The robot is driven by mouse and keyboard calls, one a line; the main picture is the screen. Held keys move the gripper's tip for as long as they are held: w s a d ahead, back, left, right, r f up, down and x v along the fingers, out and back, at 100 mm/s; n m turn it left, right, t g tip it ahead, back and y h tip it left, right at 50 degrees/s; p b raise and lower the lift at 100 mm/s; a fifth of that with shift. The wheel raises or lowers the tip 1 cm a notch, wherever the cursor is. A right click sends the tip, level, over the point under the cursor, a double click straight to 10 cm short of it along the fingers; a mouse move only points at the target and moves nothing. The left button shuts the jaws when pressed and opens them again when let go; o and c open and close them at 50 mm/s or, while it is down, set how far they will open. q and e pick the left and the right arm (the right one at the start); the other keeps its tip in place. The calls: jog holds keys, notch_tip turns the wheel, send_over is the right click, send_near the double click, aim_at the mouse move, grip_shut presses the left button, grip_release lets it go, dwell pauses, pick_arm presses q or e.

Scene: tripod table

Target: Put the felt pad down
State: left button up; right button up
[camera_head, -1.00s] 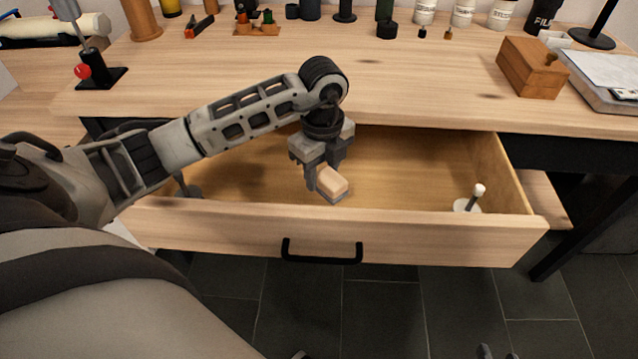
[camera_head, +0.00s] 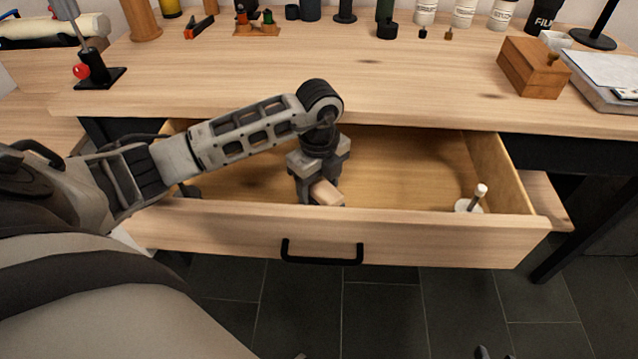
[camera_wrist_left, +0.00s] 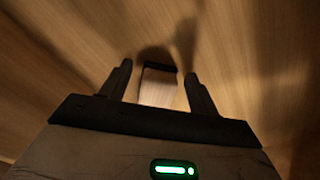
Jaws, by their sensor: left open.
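The felt pad (camera_head: 328,194) is a small light wood block, with its dark underside mostly hidden in the head view. It is low inside the open drawer (camera_head: 400,180), close behind the front panel, which hides its lower edge. My left gripper (camera_head: 319,190) is over it, pointing down, with a finger on either side. In the left wrist view the pad (camera_wrist_left: 158,90) lies between the open fingers (camera_wrist_left: 158,72), with a gap showing at each side and a dark strip along its far edge.
A white disc with an upright peg (camera_head: 471,202) stands in the drawer's right end. The drawer floor between is clear. The drawer front has a black handle (camera_head: 322,258).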

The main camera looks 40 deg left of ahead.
aim_at(319, 184)
pick_arm(q)
notch_tip(319, 184, up, 12)
jog(key=p, duration=0.2)
jog(key=shift+r, duration=0.15)
pick_arm(e)
jog(key=shift+t, duration=0.5)
jog(key=r, duration=0.2)
jog(key=d+r, duration=0.1)
jog(key=r, duration=0.1)
jog(key=shift+s, duration=0.2)
pick_arm(q)
jog(key=shift+r, duration=0.1)
